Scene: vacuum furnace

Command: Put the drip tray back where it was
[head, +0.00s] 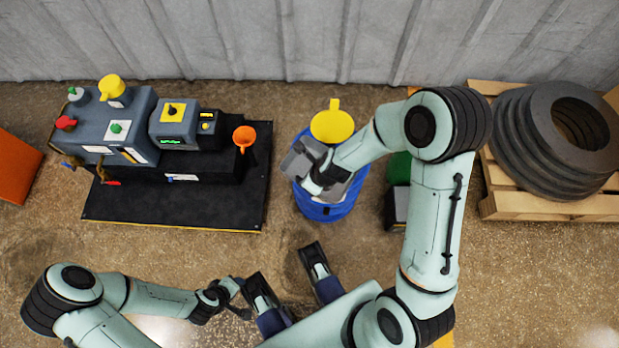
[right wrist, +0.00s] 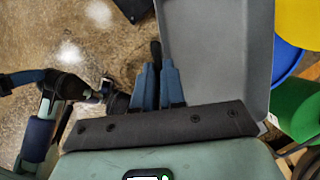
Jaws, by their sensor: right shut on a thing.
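The grey drip tray (head: 344,187) is over the top of a blue drum (head: 331,211) in the head view; I cannot tell whether it touches the drum. My right gripper (head: 312,182) is at the tray's near left side. In the right wrist view the tray (right wrist: 216,55) extends away from the gripper, and the blue fingers (right wrist: 157,80) are shut at its edge, by a dark handle-like piece. My left gripper (head: 236,288) is low at left centre, away from the tray, and its fingers are too unclear to read.
A yellow funnel (head: 332,124) is at the drum. A pallet (head: 520,207) with dark rings (head: 548,150) is at right. Floor between plate and drum is clear.

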